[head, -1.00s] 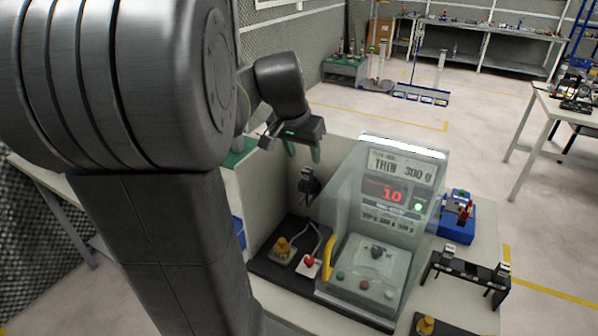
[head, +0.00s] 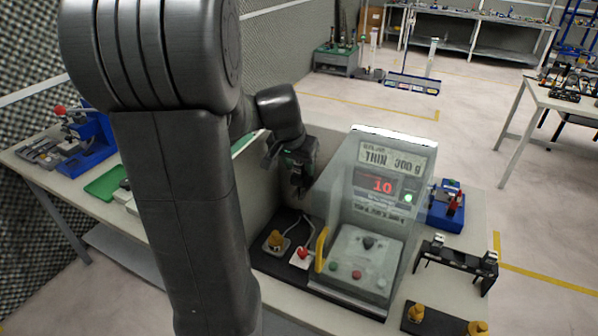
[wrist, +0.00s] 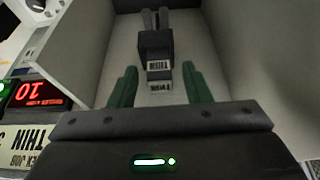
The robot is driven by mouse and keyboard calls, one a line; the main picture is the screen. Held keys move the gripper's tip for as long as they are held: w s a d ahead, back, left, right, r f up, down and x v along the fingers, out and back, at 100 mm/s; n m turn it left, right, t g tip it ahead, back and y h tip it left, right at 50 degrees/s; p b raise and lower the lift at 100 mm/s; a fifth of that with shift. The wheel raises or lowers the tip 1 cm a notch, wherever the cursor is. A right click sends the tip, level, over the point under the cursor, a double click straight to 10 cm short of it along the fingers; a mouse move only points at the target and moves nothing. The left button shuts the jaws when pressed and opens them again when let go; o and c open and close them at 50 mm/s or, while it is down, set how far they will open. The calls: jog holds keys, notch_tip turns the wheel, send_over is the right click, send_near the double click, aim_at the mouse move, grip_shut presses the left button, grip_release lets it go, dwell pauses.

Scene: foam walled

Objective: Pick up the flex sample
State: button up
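A dark grey block (wrist: 156,42) with white THIN labels and two grey prongs stands inside a pale walled bay in the wrist view. It may be the flex sample or its holder; I cannot tell which. The block lies between and beyond the fingertips, with no contact visible.
A clear-fronted machine (head: 368,220) with a red display reading 10 and a THIN 300 g sign stands right of the bay. The bay's pale walls (wrist: 97,40) are close on both sides. A black two-post stand (head: 457,263) and a blue fixture (head: 446,208) lie further right.

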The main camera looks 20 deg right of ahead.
aim_at(299, 163)
grip_shut()
jog(key=shift+r+b, duration=0.45)
jog(key=shift+r, duration=4.65)
